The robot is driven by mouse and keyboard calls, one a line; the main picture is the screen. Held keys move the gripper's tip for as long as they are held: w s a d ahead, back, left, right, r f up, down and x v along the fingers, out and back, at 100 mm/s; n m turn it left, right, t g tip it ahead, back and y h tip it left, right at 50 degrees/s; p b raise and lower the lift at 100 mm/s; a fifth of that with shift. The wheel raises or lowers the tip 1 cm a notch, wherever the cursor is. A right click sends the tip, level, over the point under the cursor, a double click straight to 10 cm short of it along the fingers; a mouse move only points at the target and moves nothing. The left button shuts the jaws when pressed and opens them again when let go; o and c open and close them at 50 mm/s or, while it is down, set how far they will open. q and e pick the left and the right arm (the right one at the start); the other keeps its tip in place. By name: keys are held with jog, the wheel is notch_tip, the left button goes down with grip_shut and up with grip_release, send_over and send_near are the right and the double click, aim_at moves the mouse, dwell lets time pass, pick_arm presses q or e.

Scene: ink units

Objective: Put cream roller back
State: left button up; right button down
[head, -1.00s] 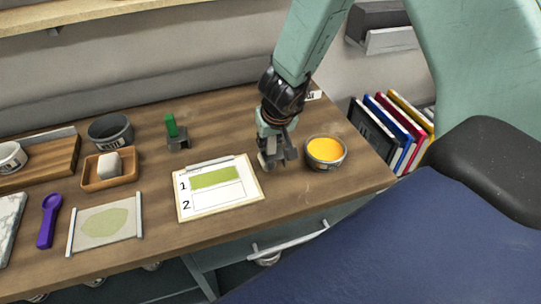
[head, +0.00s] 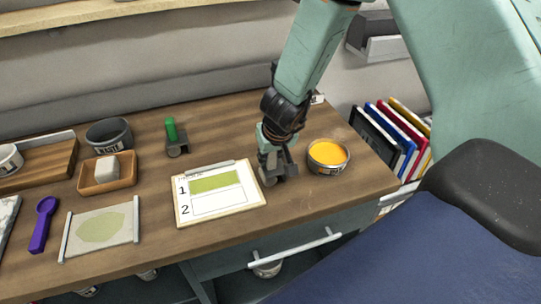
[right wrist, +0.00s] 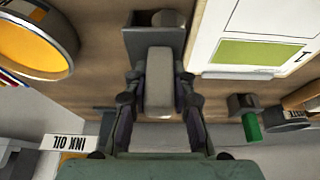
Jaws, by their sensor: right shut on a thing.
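My right gripper (head: 272,174) is low over the table, between the clipboard and the tin of orange ink. In the right wrist view its fingers (right wrist: 158,92) are shut around the pale grey-cream handle (right wrist: 158,78) of the cream roller. A dark grey holder (right wrist: 134,48) shows just beyond the handle, at the roller's far end. I cannot tell whether the roller is fully seated in it. In the head view the gripper hides most of the roller. My left gripper is not in view.
The tin of orange ink (head: 327,165) stands close right of the gripper. A clipboard (head: 222,205) with numbered boxes lies to the left. A green-handled roller (head: 171,130) stands farther back. Left are a wooden tray (head: 92,185), purple spoon (head: 42,225) and dark bowl (head: 108,133).

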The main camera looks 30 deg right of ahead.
jog(key=shift+s+f, duration=0.2)
jog(key=shift+f, duration=0.1)
jog(key=c, duration=1.5)
grip_release()
jog(key=shift+s, duration=0.1)
jog(key=o, duration=0.4)
jog(key=shift+w+d+f, duration=0.1)
jog(key=shift+w+f, duration=0.1)
jog(key=shift+w, duration=0.15)
jog(key=shift+r, duration=0.15)
jog(key=shift+r, duration=0.3)
jog(key=shift+p+v, duration=3.4)
jog(key=shift+v, duration=2.85)
